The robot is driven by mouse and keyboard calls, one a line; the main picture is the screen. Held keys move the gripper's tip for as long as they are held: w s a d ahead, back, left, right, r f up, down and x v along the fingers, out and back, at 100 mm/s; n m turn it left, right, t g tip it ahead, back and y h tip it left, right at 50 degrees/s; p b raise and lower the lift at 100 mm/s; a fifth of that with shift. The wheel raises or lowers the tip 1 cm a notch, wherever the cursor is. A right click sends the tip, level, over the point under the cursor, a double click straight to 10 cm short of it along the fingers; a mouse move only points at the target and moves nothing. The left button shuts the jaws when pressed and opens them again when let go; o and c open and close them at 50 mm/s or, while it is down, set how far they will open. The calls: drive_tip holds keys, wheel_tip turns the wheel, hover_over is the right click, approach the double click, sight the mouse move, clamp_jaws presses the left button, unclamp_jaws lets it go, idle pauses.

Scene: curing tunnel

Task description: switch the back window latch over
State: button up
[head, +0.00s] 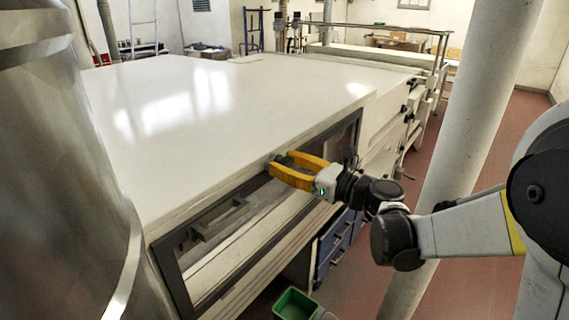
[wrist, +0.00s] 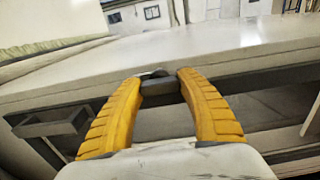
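The window is a long dark-framed glass panel (head: 270,215) on the near side of the white tunnel housing. A small dark piece, seemingly the back window latch, sits at its top edge in the wrist view (wrist: 158,86). My gripper (head: 273,163) has two yellow fingers reaching to this edge. In the wrist view its fingertips (wrist: 160,80) are apart, one on each side of the dark piece, which spans the gap. I cannot tell whether both tips press on it. In the head view the fingers hide most of the piece.
The flat white housing top (head: 210,95) lies beyond the window edge. A dark bracket-like handle (wrist: 50,122) is left of my gripper in the wrist view. A grey pillar (head: 470,130) stands close to my arm. A green bin (head: 295,304) and blue drawers (head: 338,240) are below.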

drive_tip(key=c, duration=0.4)
drive_tip(key=shift+n, duration=0.4)
drive_tip(key=n, duration=0.2)
drive_tip(key=shift+n+b, duration=0.35)
drive_tip(key=shift+n, duration=0.05)
drive_tip(key=n, duration=0.4)
drive_tip(key=shift+n, duration=0.3)
drive_tip(key=n+b, duration=0.1)
drive_tip(key=n, duration=0.8)
drive_tip(key=shift+n, duration=0.3)
